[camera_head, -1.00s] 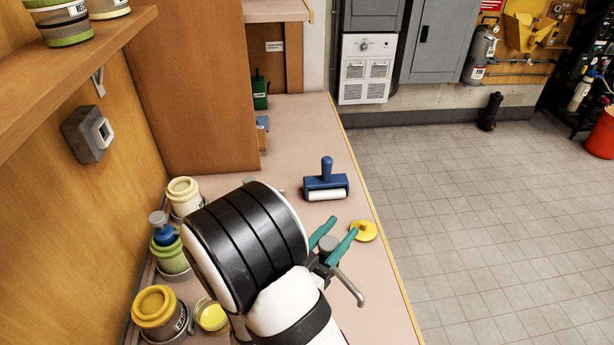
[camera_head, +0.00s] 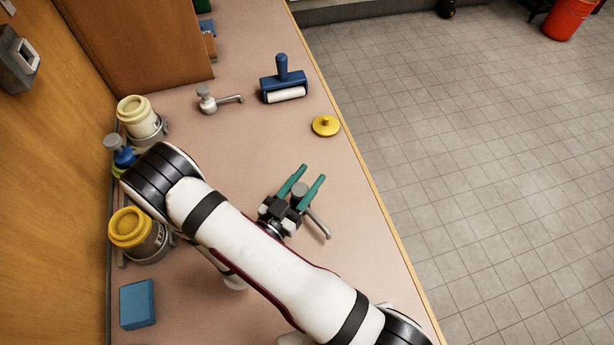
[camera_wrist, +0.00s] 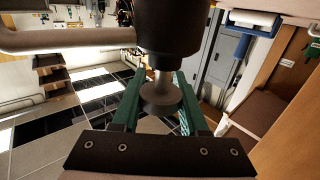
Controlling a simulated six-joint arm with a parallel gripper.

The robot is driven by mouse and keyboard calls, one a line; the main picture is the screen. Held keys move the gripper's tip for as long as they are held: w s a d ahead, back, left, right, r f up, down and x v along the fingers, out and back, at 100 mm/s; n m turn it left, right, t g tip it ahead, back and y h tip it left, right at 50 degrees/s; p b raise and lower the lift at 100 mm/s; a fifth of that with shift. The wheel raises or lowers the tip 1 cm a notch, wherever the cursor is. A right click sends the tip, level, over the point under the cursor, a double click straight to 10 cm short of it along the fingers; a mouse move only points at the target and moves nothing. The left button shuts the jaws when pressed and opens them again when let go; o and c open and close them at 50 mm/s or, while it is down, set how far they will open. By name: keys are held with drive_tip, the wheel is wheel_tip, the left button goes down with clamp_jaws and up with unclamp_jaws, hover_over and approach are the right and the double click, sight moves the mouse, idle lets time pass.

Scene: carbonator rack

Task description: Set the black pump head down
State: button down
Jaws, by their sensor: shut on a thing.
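The black pump head (camera_wrist: 170,30) fills the upper middle of the wrist view, with its grey stem and round knob between the teal fingers and its spout reaching left. In the head view its grey knob (camera_head: 299,189) and bent grey spout (camera_head: 318,226) show beside my gripper (camera_head: 312,174). My gripper is shut on the pump head, above the bare middle of the counter (camera_head: 240,135). I cannot tell how high the pump head is above the counter. Its black body is mostly hidden in the head view.
A pale pump head (camera_head: 208,99), a blue roller (camera_head: 284,82) and a yellow lid (camera_head: 325,126) lie farther back. Lidded jars (camera_head: 139,118) (camera_head: 131,227) and a blue-pump jar (camera_head: 122,155) line the left wall. A blue block (camera_head: 137,304) sits at front left. The counter's right edge is open.

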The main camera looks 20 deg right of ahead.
drive_tip(key=shift+f, duration=0.35)
drive_tip(key=shift+c, duration=2.2)
unclamp_jaws()
